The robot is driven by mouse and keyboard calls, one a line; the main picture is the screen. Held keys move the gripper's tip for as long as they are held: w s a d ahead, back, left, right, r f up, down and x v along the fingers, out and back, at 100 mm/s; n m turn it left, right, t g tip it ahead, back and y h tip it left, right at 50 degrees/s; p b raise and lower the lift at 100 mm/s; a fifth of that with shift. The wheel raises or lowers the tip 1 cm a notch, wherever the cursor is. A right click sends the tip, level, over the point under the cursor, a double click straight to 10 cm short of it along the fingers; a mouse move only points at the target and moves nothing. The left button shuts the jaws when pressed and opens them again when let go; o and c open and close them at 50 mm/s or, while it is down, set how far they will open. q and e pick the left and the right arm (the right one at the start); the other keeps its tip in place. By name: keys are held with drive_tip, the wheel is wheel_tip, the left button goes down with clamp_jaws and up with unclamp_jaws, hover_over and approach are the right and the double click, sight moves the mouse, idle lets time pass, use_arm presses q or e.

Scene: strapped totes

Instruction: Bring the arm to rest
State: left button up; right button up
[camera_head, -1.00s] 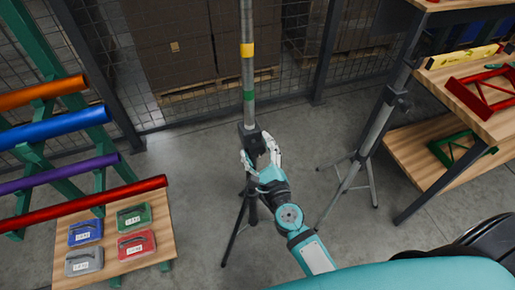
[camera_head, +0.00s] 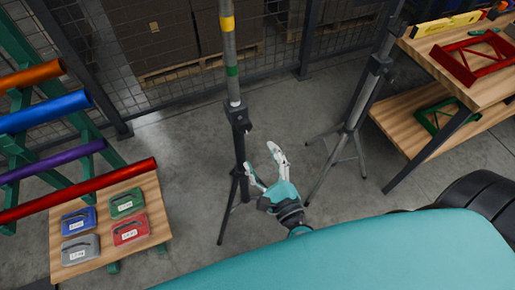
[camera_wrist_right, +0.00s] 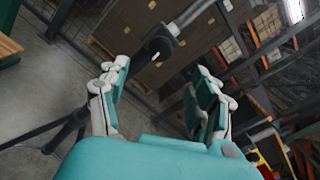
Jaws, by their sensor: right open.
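My right gripper (camera_head: 264,166) is open and empty in the head view, just right of a tripod stand (camera_head: 239,150) and apart from it. In the right wrist view its two fingers (camera_wrist_right: 160,98) are spread, with nothing between them up close. The stand's black clamp (camera_wrist_right: 160,42) shows beyond the fingertips in that view. The stand's grey pole (camera_head: 231,60) is upright and carries a yellow band and a green band. My left gripper is in neither view.
A second tripod (camera_head: 352,125) stands to the right, near a wooden workbench (camera_head: 485,88) with red frames on it. At left a green rack holds coloured tubes (camera_head: 45,122) above a low wooden table (camera_head: 160,212) with several small cases. A mesh fence runs behind.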

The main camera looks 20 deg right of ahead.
drive_tip(key=shift+f, duration=0.1)
idle(0.5)
drive_tip(key=s+f+n+g+y, duration=0.1)
drive_tip(key=s+f+n+g, duration=0.25)
drive_tip(key=f+n, duration=0.75)
drive_tip(key=s+f+n+g+y, duration=0.1)
drive_tip(key=s+f+n+g, duration=0.4)
drive_tip(key=f, duration=1.2)
drive_tip(key=s+d+f+n+g, duration=0.2)
drive_tip(key=s+f+n, duration=0.2)
drive_tip(key=f, duration=0.3)
drive_tip(key=s+d+f+n+g+h, duration=0.1)
drive_tip(key=s+d+f+n+g, duration=0.1)
drive_tip(key=s+f+n, duration=0.3)
wheel_tip(320, 180, down, 2)
drive_tip(key=shift+s, duration=0.4)
drive_tip(key=s+d+f+n+g, duration=0.1)
drive_tip(key=s+f+n, duration=0.1)
drive_tip(key=s, duration=0.2)
drive_tip(key=s+d+f+n+g+h, duration=0.1)
drive_tip(key=s+f+n+g, duration=0.1)
drive_tip(key=s, duration=0.2)
drive_tip(key=s+d+f+n+g, duration=0.1)
drive_tip(key=s+d+f+n, duration=0.1)
drive_tip(key=s, duration=0.3)
drive_tip(key=shift+n+g+h, duration=0.25)
drive_tip(key=shift+n+h, duration=0.05)
drive_tip(key=shift+n, duration=0.1)
